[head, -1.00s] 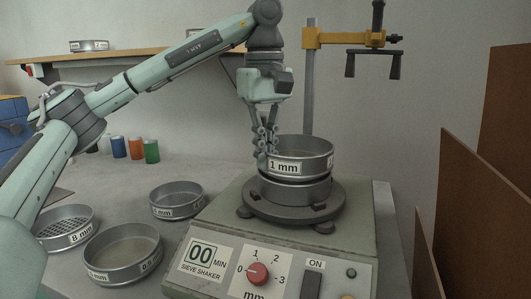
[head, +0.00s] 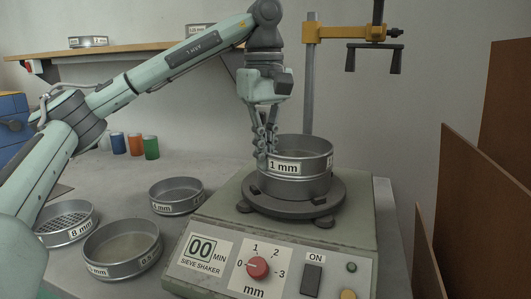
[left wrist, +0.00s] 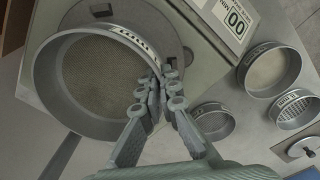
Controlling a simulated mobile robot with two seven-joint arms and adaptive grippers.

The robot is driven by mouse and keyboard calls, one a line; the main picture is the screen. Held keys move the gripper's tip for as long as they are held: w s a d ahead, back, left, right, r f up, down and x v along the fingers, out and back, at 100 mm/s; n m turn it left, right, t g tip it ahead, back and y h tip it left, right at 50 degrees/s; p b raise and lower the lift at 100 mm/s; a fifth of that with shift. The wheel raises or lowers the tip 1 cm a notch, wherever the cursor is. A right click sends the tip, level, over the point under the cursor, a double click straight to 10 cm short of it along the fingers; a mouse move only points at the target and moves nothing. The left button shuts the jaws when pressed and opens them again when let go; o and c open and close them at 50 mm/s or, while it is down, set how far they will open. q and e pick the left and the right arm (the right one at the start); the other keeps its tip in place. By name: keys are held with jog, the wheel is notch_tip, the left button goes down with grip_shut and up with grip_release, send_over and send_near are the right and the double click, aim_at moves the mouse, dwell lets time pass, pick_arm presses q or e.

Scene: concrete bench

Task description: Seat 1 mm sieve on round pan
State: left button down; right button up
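The 1 mm sieve (head: 302,168), a metal ring with a mesh floor, sits level on the round pan (head: 290,188) on the shaker's dark round plate (head: 330,203). No clear gap shows between sieve and pan in the head view; the full seam all round cannot be seen. My left gripper (head: 267,158) is shut on the sieve's left wall, one finger inside and one outside. In the left wrist view the fingers (left wrist: 155,100) pinch the rim of the sieve (left wrist: 48,80) beside its label. The pan is hidden there. My right gripper is not in view.
The sieve shaker (head: 215,225) has a dial and switches in front. An 8 mm sieve (head: 68,238) and two other sieves (head: 120,265) (head: 177,207) lie on the bench at left. A yellow clamp arm (head: 345,32) stands behind. Brown panels (head: 470,215) are at right.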

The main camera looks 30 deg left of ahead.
pick_arm(q)
jog(key=c, duration=1.6)
grip_release()
jog(key=shift+c, duration=0.2)
notch_tip(320, 180, up, 12)
jog(key=shift+s, duration=0.1)
